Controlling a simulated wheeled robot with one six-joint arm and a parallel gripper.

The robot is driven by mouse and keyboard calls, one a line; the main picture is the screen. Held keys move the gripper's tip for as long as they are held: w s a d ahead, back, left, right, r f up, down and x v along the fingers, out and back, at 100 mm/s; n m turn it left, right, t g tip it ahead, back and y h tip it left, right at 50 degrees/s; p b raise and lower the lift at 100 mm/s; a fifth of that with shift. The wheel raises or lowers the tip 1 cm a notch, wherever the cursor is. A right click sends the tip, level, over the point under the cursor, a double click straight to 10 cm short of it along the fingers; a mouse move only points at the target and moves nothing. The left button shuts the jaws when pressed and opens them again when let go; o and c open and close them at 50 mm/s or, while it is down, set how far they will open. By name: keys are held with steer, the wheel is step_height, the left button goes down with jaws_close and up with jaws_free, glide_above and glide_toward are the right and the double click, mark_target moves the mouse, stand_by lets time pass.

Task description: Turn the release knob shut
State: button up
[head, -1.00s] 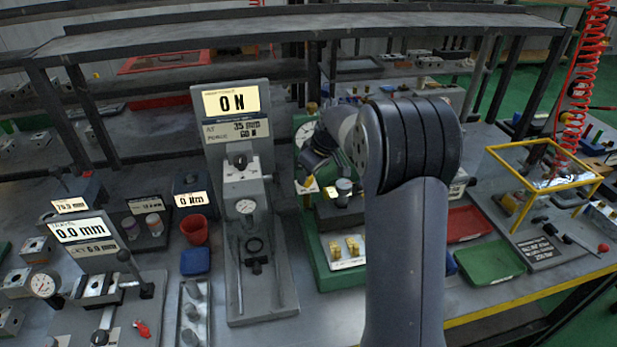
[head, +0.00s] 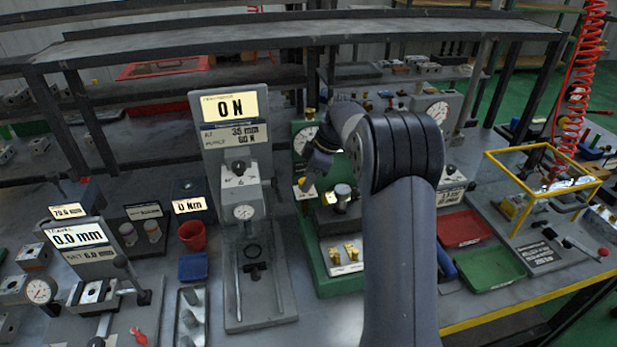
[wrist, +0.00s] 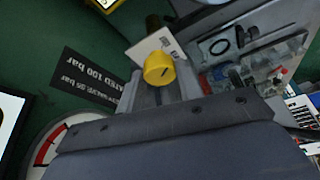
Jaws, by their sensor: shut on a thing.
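A white label plate (wrist: 156,45) sits just behind the knob in the wrist view. The dark rating plate (wrist: 88,78) is to its left.
A pressure gauge (wrist: 62,140) shows at lower left in the wrist view. In the head view, the tall grey force stand (head: 238,170) reading 0 N is close on the left. A red tray (head: 460,228) and a green tray (head: 490,270) lie to the right.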

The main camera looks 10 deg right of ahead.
stand_by(0.4)
steer(key=o, duration=1)
steer(key=shift+c, duration=0.2)
steer(key=v, duration=1.1)
steer(key=shift+f, duration=0.15)
steer(key=x, duration=1)
steer(key=shift+a+f, duration=0.2)
steer(key=shift+f, duration=0.15)
steer(key=shift+r, duration=0.1)
